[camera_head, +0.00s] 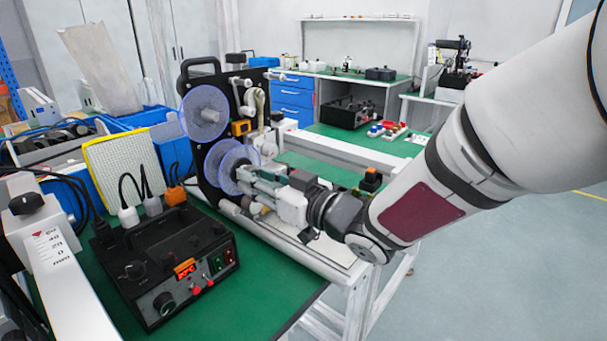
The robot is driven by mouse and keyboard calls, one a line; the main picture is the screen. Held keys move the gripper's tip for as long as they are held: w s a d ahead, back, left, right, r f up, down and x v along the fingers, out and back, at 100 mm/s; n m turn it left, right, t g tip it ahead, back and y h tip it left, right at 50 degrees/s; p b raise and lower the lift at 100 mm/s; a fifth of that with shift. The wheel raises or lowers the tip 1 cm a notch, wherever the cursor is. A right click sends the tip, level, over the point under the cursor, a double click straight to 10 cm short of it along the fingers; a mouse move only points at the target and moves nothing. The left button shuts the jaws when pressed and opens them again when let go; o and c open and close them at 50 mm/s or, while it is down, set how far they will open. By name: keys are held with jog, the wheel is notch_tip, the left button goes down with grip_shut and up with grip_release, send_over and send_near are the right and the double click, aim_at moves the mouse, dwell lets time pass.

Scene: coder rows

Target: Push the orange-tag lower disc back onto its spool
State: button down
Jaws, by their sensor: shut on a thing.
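The black coder machine (211,76) stands upright at the back of the near bench. Its upper clear, blue-tinted disc (197,98) sits on its spool, with nothing of mine touching it. The lower clear disc (227,157) is in front of the black plate, below the upper one. Its outlines overlap, and it appears to stand a little out from the plate. My gripper (247,178) reaches in from the right and is shut on the lower disc near its hub. The fingers hide the hub and the lower spool. An orange part (241,127) sits between the discs.
A black control box (165,262) with a red display and orange label stands on the green bench in front. Cables, a yellow-edged pad (122,167) and blue bins crowd the left. A pale rail (303,250) runs below my gripper. Open floor lies right.

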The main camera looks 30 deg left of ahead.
jog(key=shift+w+a+b, duration=0.1)
jog(key=shift+a+b, duration=0.3)
jog(key=shift+a, duration=0.2)
dwell(0.7)
jog(key=c, duration=1.2)
grip_release()
jog(key=shift+d, duration=0.1)
jog(key=s+d, duration=0.1)
jog(key=d, duration=1)
jog(key=shift+d, duration=0.4)
jog(key=shift+d, duration=0.1)
